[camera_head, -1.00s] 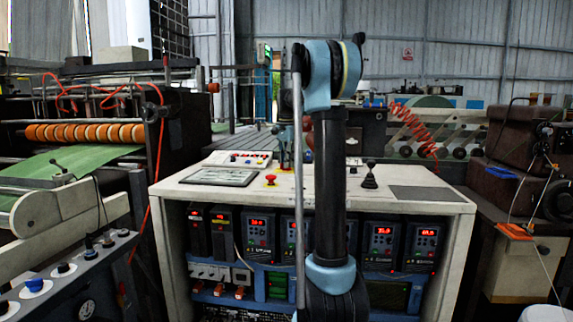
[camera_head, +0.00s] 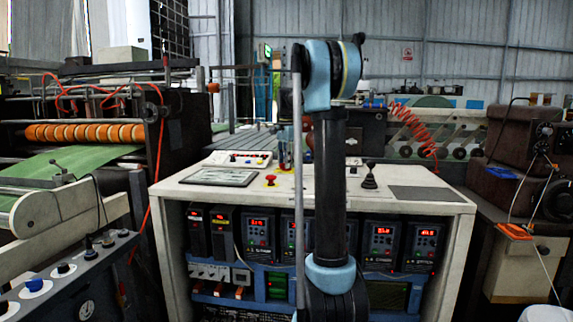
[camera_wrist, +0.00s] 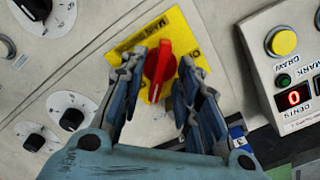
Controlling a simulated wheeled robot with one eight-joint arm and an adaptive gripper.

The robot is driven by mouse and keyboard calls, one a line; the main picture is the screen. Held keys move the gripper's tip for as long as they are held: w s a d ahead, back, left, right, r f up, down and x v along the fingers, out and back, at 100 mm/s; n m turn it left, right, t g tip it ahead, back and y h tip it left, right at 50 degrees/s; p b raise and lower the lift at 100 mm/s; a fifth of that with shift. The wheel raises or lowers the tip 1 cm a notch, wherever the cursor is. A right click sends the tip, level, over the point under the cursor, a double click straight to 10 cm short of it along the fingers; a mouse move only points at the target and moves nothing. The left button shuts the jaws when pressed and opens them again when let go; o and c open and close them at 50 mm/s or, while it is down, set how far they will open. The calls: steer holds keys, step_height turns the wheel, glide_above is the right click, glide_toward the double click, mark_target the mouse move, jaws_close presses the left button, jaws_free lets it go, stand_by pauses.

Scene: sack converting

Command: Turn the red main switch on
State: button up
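The red main switch (camera_wrist: 159,70) shows in the wrist view as a red knob on a yellow plate (camera_wrist: 182,32), fixed to a pale panel. The knob's long side runs roughly up and down the picture, slightly tilted. My gripper (camera_wrist: 161,73) is open, with one blue-grey finger on each side of the knob. Whether the fingers touch the knob is hard to tell. The fingers hide parts of the yellow plate and its lettering. In the head view my arm stands in front of the console, and I cannot make out the switch there.
In the wrist view, black dials (camera_wrist: 72,119) lie to the left and a box with a yellow button (camera_wrist: 284,42) to the right. The head view shows the white console (camera_head: 420,205), with a red stop button (camera_head: 271,180) and a joystick (camera_head: 369,178) on top.

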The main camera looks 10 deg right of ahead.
step_height(320, 180, up, 12)
stand_by(0.7)
steer(key=shift+f, duration=0.1)
